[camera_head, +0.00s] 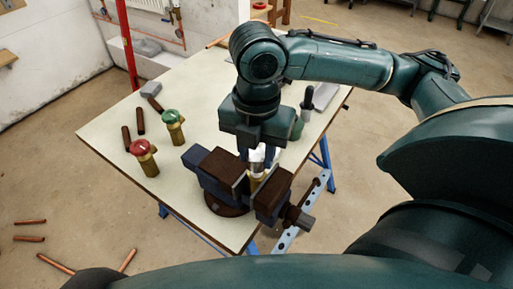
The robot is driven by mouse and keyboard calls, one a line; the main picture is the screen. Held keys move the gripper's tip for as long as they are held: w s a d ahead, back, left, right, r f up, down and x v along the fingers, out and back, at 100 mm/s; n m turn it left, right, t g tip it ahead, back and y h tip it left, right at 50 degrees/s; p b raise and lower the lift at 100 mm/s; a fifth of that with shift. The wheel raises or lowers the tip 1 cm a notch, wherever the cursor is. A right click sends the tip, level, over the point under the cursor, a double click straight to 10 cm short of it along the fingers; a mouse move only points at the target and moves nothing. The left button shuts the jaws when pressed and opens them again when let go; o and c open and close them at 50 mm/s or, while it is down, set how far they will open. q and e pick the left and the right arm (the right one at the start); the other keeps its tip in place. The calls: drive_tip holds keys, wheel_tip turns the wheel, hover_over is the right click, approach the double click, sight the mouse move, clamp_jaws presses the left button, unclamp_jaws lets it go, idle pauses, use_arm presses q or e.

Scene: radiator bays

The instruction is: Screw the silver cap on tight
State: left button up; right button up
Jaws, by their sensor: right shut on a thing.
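The silver cap (257,157) shows just under my right gripper (258,148), which points down from above and is shut on it. Below the cap is a brass body (256,181), held upright between the jaws of a dark bench vise (219,167). The cap is over the brass body; I cannot tell how far down it sits. The gripper's fingertips are partly hidden. My left gripper is not in view.
A red-topped brass valve (144,157) and a green-topped one (173,127) stand on the pale table (200,95) left of the vise. Brown rods (140,121) and a grey block (151,88) lie beyond. Copper pipes (30,238) lie on the floor.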

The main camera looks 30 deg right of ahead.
drive_tip(key=shift+f, duration=0.35)
drive_tip(key=o, duration=1.1)
drive_tip(key=shift+c, duration=0.2)
wheel_tip(320, 180, up, 13)
drive_tip(key=p, duration=0.2)
drive_tip(key=shift+r, duration=0.1)
